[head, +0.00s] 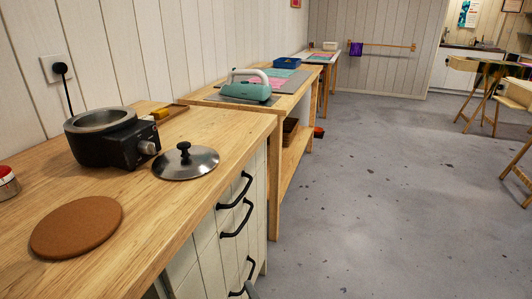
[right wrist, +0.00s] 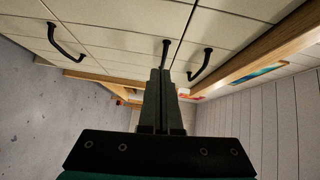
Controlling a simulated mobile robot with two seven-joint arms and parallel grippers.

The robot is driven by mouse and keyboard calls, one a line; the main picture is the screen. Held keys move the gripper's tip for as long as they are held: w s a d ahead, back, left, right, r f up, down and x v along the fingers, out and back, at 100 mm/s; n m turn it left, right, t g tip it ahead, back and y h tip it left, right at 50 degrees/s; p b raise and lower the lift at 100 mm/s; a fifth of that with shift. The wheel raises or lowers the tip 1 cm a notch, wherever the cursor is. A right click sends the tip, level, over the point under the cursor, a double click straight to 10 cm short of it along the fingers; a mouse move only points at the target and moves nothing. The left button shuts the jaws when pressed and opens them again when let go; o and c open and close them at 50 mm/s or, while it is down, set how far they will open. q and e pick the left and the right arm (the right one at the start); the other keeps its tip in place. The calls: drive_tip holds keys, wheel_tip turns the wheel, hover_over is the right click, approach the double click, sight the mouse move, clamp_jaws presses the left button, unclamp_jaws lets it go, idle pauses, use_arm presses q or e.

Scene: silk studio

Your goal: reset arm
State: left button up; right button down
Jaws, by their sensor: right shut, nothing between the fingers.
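My right gripper (right wrist: 160,74) is in the middle of the right wrist view, its two dark fingers closed together with nothing between them. It points along the front of the pale drawer cabinet (right wrist: 120,40), close to the black drawer handles (right wrist: 66,44). I cannot tell whether it touches the handle beyond its tips. My left gripper is in neither view.
The wooden worktop (head: 210,130) holds a black pot (head: 100,138), its lid (head: 185,162) and a brown round mat (head: 76,227). Another table (head: 290,103) with a teal iron (head: 248,88) stands beyond.

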drive_tip(key=s+d+f+n+g+h, duration=0.2)
drive_tip(key=s+d+f+n+g, duration=0.3)
drive_tip(key=f, duration=0.3)
drive_tip(key=s+d+f+n+g+h, duration=0.2)
drive_tip(key=s+d+f+n+g, duration=0.15)
drive_tip(key=s+d+f, duration=0.35)
drive_tip(key=s+d+f+n+g+h, duration=0.4)
drive_tip(key=s+d+f+n+g, duration=0.25)
drive_tip(key=s, duration=0.55)
use_arm(q)
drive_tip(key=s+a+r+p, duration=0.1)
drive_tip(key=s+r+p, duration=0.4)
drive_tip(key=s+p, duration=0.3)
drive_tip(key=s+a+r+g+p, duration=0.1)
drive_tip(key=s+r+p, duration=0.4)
drive_tip(key=p, duration=1.1)
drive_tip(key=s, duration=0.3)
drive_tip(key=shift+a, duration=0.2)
use_arm(e)
drive_tip(key=s+d+r, duration=0.2)
drive_tip(key=s+r, duration=0.2)
drive_tip(key=s, duration=0.3)
drive_tip(key=s+d+r, duration=0.1)
drive_tip(key=s+r, duration=0.4)
drive_tip(key=s, duration=0.3)
drive_tip(key=shift+d+r+m, duration=0.25)
drive_tip(key=shift+d+m, duration=0.15)
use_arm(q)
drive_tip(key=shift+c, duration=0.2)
